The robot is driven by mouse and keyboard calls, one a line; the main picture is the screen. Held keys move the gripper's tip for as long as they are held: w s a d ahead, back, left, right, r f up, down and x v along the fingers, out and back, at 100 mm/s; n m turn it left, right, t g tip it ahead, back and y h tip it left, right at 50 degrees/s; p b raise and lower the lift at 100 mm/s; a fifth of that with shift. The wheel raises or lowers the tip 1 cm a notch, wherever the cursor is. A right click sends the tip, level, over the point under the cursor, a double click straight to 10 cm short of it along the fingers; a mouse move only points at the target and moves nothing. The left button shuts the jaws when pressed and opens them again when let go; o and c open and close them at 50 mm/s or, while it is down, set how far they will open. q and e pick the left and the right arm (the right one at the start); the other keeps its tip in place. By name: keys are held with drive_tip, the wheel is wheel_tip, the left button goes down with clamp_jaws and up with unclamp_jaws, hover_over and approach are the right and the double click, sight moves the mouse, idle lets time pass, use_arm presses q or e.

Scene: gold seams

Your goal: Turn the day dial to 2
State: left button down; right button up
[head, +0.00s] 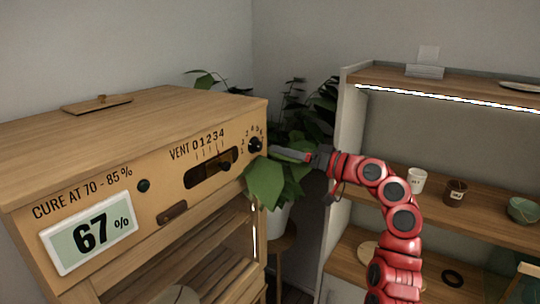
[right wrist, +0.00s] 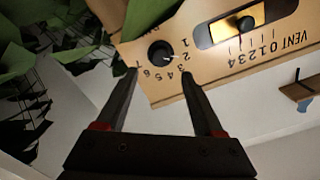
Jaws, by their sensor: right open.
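The day dial (head: 255,144) is a round black knob at the right end of the wooden cabinet's front panel. In the right wrist view the dial (right wrist: 160,52) shows upside down, with numbers around it and a pale mark toward the lower right, near 2 or 3; I cannot tell which exactly. My right gripper (head: 276,152) is just to the right of the dial in the head view. In the right wrist view the right gripper (right wrist: 159,72) is open and empty, its fingertips short of the knob and to either side of it. My left gripper is not in view.
The vent slider (head: 212,168) is left of the dial. A humidity display (head: 90,235) reads 67 %. A leafy plant (head: 265,182) stands close beside the cabinet and below my gripper. A shelf unit (head: 345,110) with cups is on the right.

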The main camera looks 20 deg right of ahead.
drive_tip(key=b+v, duration=0.2)
drive_tip(key=v, duration=0.9)
drive_tip(key=shift+b, duration=0.4)
drive_tip(key=shift+s+d, duration=0.1)
drive_tip(key=shift+d, duration=0.05)
